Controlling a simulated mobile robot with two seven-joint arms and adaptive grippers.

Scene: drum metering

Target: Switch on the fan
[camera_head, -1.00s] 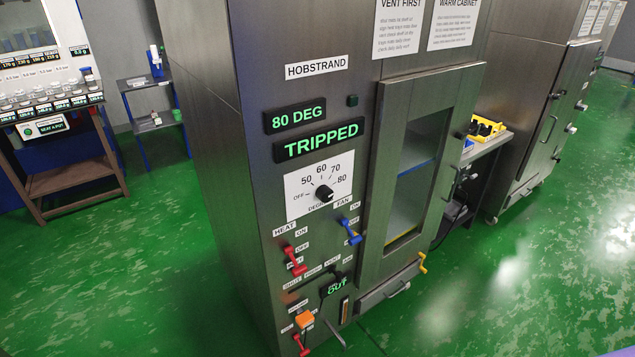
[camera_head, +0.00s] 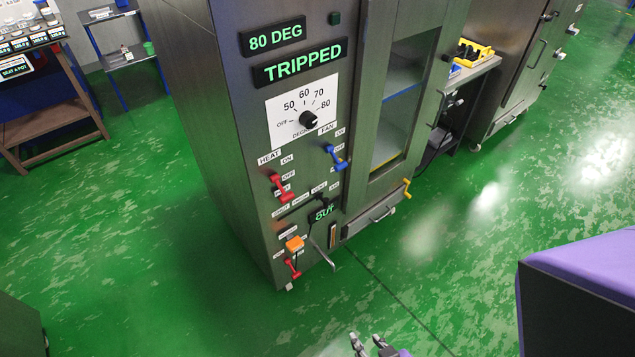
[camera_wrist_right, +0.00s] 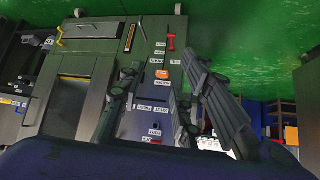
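The fan switch (camera_head: 335,157) is a blue lever under the FAN label on the steel cabinet (camera_head: 215,130). Its handle points down, beside the OFF label and below ON. My right gripper (camera_head: 368,343) shows only by its fingertips at the bottom edge of the head view, well below and apart from the switch. In the right wrist view its two fingers (camera_wrist_right: 163,80) stand wide apart with nothing between them; the cabinet front appears upside down beyond. I cannot make out the blue lever there. My left gripper is not in view.
A red HEAT lever (camera_head: 281,188) is left of the fan switch, with a dial (camera_head: 308,119) above. Below are an orange block (camera_head: 294,244), another red lever (camera_head: 292,268) and a protruding metal handle (camera_head: 323,258). The display reads TRIPPED. Green floor (camera_head: 430,270) before the cabinet is clear.

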